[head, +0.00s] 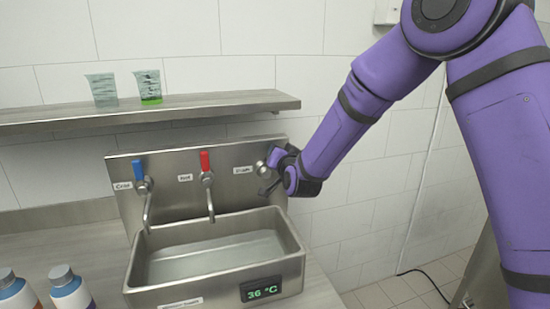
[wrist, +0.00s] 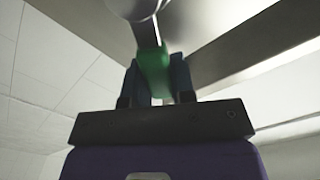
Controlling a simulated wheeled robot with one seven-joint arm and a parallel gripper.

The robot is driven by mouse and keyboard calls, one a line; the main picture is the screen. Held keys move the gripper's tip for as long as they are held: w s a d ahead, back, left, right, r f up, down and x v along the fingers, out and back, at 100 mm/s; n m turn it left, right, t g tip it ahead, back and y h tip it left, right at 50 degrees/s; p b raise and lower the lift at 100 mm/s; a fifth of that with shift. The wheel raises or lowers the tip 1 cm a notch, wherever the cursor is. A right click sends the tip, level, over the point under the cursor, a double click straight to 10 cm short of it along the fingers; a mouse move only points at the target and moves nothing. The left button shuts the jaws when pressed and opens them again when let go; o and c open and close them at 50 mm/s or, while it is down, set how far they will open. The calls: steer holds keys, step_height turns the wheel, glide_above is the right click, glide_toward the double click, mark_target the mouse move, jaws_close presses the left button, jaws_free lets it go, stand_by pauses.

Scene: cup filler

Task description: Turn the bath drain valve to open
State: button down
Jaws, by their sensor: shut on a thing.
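The drain valve sits on the right of the steel back panel, beside a small white label (head: 243,170). My gripper (head: 267,176) is at the valve and hides most of it in the head view; a round metal part (head: 261,167) shows between the fingers. In the wrist view, the green valve handle (wrist: 153,68) hangs down from a metal stem and lies between the two fingers. My gripper is shut on this handle. The bath (head: 215,255) below is a steel basin with clear water in it.
A blue cold tap handle (head: 138,170) and a red hot tap handle (head: 205,161) stand left of the valve. A shelf (head: 200,108) above holds two beakers, one with green liquid (head: 149,88). A display (head: 261,290) reads 36 °C. Bottles (head: 70,289) stand at lower left.

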steer(key=d+f+m, duration=0.3)
steer(key=f+m, duration=0.3)
steer(key=m, duration=0.5)
steer(key=shift+w+d+m, duration=0.2)
steer(key=shift+w+m, duration=0.2)
steer(key=shift+w, duration=0.05)
steer(key=shift+f, duration=0.15)
steer(key=c, duration=1)
jaws_free()
steer(key=shift+o, duration=0.2)
steer(key=v, duration=1)
steer(key=shift+s, duration=0.4)
